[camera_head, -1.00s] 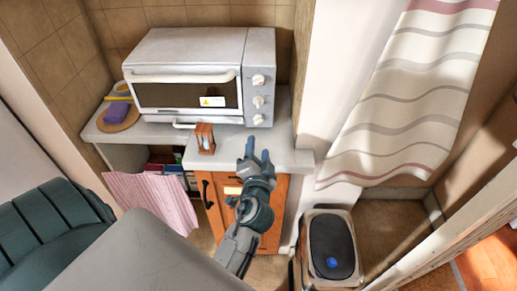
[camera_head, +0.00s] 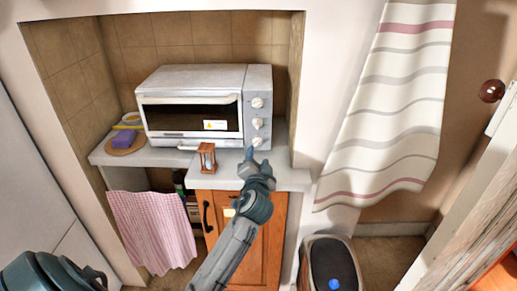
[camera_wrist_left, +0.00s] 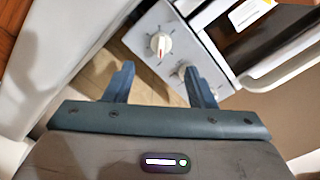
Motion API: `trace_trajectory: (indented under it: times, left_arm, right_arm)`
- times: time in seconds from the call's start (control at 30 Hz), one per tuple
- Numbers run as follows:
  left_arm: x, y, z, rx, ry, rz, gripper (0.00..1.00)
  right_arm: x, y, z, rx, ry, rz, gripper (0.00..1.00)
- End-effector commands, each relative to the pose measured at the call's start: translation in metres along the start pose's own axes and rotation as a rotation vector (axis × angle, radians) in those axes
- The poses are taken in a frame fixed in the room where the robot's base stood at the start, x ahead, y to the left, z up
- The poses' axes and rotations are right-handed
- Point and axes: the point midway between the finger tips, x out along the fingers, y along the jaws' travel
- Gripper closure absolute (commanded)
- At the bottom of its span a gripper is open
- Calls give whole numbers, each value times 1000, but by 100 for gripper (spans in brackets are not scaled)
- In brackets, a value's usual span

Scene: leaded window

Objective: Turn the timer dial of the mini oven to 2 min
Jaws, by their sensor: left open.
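The mini oven (camera_head: 190,76) stands on the counter in the niche. Its right panel carries a column of white dials: top (camera_head: 257,102), middle (camera_head: 257,123) and bottom (camera_head: 257,141). My left gripper (camera_head: 250,154) is open and empty, just below and in front of the bottom dial, apart from it. In the left wrist view, a dial with a red mark (camera_wrist_left: 161,44) lies beyond the gap between the open fingers (camera_wrist_left: 158,76). Another dial (camera_wrist_left: 181,74) is partly behind the right finger. Dial labels are too small to read. My right gripper is not in view.
A small wooden hourglass (camera_head: 207,158) stands on the counter (camera_head: 290,178) left of my gripper. A round board (camera_head: 126,146) with a purple item lies left of the oven. A pink checked cloth (camera_head: 152,225) hangs below. A bin (camera_head: 318,250) stands lower right; a striped curtain (camera_head: 395,130) hangs right.

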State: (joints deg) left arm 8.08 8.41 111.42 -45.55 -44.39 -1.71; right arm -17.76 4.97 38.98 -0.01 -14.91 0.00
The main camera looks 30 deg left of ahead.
Motion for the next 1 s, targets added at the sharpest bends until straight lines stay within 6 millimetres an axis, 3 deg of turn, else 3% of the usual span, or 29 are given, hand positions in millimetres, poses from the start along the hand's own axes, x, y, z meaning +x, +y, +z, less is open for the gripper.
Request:
trace_trajectory:
  times: [0.07,0.17,0.4,0.57,0.8,1.0]
  left_arm:
    - [17,-3,-2,3,0,-2,50]
    - [36,-2,-2,2,0,-1,50]
    - [68,-1,-1,0,0,0,50]
    - [75,0,0,0,0,0,50]
    - [75,0,0,0,0,0,50]
    - [75,0,0,0,0,0,89]
  right_arm:
    - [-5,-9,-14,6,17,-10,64]
    - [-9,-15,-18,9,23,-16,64]
    - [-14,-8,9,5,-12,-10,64]
    - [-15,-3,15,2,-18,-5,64]
    - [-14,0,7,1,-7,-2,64]
    - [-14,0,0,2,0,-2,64]
